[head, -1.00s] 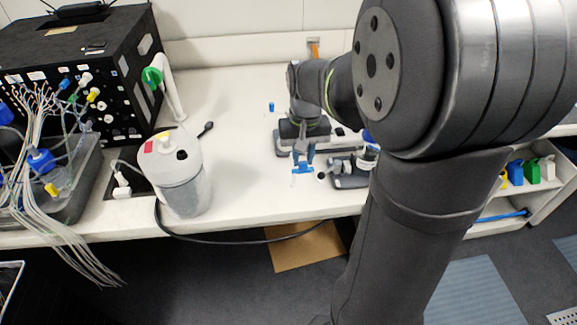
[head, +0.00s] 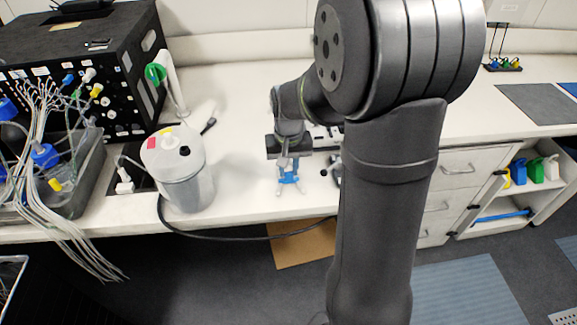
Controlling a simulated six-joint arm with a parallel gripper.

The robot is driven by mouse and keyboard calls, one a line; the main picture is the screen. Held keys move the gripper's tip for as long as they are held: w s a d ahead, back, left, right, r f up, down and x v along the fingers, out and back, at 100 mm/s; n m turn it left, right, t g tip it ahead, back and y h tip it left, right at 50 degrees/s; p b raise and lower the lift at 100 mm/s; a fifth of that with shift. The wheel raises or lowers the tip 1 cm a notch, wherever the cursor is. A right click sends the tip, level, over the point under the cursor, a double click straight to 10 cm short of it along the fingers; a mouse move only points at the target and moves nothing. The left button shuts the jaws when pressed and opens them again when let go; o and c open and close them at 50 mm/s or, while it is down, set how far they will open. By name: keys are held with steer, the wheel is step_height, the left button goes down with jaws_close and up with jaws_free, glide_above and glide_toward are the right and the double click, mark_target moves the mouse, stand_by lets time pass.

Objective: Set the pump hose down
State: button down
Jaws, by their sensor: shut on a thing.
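My gripper (head: 289,177) is low over the front part of the white bench, with blue parts at its end. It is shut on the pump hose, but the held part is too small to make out. A black hose (head: 230,241) runs from beside the white canister (head: 186,187), sags over the bench's front edge and goes right until my arm hides it. I cannot trace it up to my gripper.
A black box (head: 75,80) and a grey tub (head: 85,180) with many thin tubes stand at the left. A dark device sits partly hidden behind my arm. The bench (head: 235,150) between the canister and my gripper is mostly clear. Drawers (head: 455,165) are at the right.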

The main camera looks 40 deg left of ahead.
steer(key=c, duration=1.3)
jaws_free()
steer(key=shift+o, duration=0.2)
step_height(320, 180, up, 12)
step_height(320, 180, down, 12)
steer(key=shift+f, duration=0.1)
steer(key=shift+r, duration=2.05)
steer(key=shift+f, duration=0.1)
